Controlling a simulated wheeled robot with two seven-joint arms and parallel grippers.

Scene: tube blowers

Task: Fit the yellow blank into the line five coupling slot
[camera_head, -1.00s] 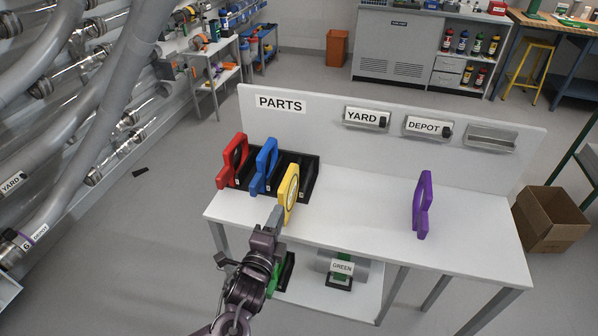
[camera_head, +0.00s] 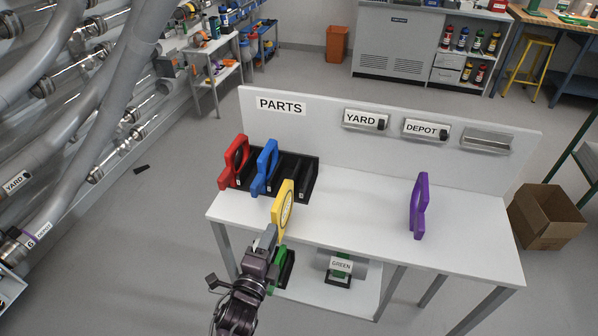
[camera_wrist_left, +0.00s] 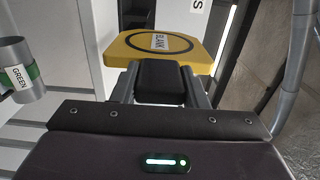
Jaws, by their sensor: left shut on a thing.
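The yellow blank (camera_head: 284,206) is a flat plate with a black ring, held upright over the near left part of the parts table. My left gripper (camera_head: 270,236) is shut on its lower end. In the left wrist view the yellow blank (camera_wrist_left: 160,48) shows its "BLANK" label between the fingertips of my left gripper (camera_wrist_left: 160,88). The line five coupling slot cannot be made out; pipes (camera_head: 92,140) run along the left, with labels "YARD" and "6 DEPOT" readable. My right gripper does not show.
A black rack (camera_head: 309,180) on the table holds a red plate (camera_head: 234,162) and a blue plate (camera_head: 265,167). A purple plate (camera_head: 419,206) stands at the table's right. A "GREEN" labelled part (camera_head: 341,266) sits on the lower shelf. Floor between table and pipes is mostly clear.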

